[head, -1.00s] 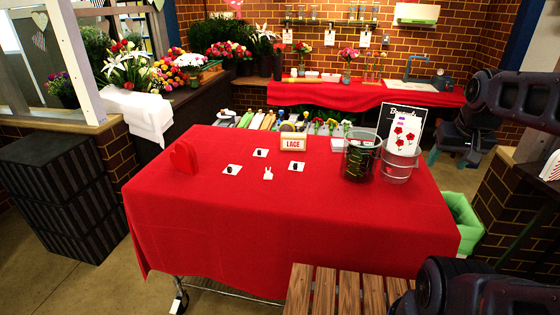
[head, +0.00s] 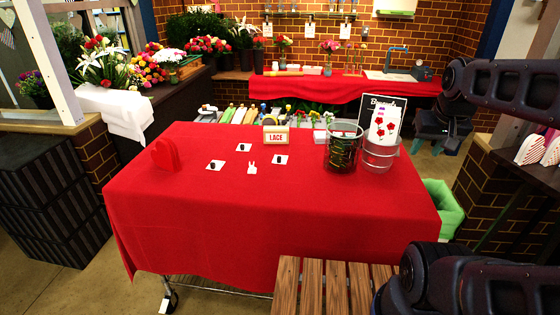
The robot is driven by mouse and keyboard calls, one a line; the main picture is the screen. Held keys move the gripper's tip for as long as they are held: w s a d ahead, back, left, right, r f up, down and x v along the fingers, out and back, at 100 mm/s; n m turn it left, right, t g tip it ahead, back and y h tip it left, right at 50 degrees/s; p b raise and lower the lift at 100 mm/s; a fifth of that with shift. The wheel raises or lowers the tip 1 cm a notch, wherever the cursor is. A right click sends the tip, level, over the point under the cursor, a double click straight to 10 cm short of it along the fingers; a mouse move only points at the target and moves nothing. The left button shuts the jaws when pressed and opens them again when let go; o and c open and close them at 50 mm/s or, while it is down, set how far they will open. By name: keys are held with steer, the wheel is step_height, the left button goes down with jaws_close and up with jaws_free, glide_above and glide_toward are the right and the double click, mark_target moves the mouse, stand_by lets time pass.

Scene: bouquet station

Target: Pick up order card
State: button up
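A white card with red flowers (head: 384,123) stands upright at the clear bucket (head: 381,157) on the right of the red table; I cannot tell whether it is inside or behind it. A small sign reading "LACE" (head: 276,136) stands at the table's back middle. I cannot tell for sure which of these is the order card. My arm shows at the right edge, but my gripper is out of view.
A red heart (head: 165,155) stands at the table's left. The front of the red tablecloth (head: 270,215) is clear. A slatted wooden surface (head: 325,287) lies nearest me.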

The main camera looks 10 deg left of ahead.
steer(key=w+a+r+m+g, duration=0.25)
steer(key=w+a+m, duration=0.35)
steer(key=w, duration=0.7)
steer(key=m+g+h, duration=0.2)
steer(key=m, duration=1.1)
glide_above(279, 157)
steer(key=a, duration=0.2)
step_height(279, 157, down, 18)
steer(key=f, duration=0.3)
steer(key=d+f, duration=0.1)
steer(key=f, duration=0.5)
steer(key=shift+d+f, duration=0.4)
jaws_close()
